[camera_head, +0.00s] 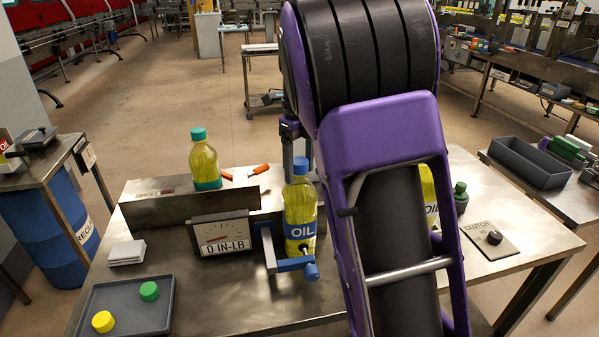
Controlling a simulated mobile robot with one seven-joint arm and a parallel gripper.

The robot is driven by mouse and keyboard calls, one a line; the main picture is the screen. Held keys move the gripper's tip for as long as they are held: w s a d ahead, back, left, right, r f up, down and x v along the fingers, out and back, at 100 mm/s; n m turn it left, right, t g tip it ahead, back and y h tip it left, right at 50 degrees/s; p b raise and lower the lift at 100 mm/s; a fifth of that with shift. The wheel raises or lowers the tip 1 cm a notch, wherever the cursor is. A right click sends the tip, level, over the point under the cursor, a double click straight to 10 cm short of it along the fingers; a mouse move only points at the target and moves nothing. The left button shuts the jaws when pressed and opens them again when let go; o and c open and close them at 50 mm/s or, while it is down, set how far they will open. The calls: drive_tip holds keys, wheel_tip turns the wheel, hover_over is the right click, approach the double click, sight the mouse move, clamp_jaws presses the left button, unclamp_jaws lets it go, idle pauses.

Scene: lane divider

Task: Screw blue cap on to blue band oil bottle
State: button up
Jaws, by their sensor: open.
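The blue band oil bottle (301,213) stands upright at the middle of the bench, with yellow oil and a blue "OIL" label. The blue cap (301,166) sits at the top of its neck; I cannot tell how tight it is. A clamp with a blue handle (290,264) is at the bottle's lower part. The gauge (222,234) beside it reads 0 IN-LB. My gripper (292,152) is open, just above and left of the cap in the picture. My purple arm hides much of it, so contact with the cap is unclear.
A grey tray (110,322) at front left holds a green cap (149,291) and a yellow cap (103,321). Another oil bottle (429,186) is partly behind my arm.

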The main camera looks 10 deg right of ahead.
drive_tip(key=shift+n, duration=0.9)
drive_tip(key=shift+n, duration=0.8)
drive_tip(key=shift+n, duration=0.9)
drive_tip(key=c, duration=0.9)
drive_tip(key=shift+o, duration=0.2)
drive_tip(key=shift+m, duration=0.9)
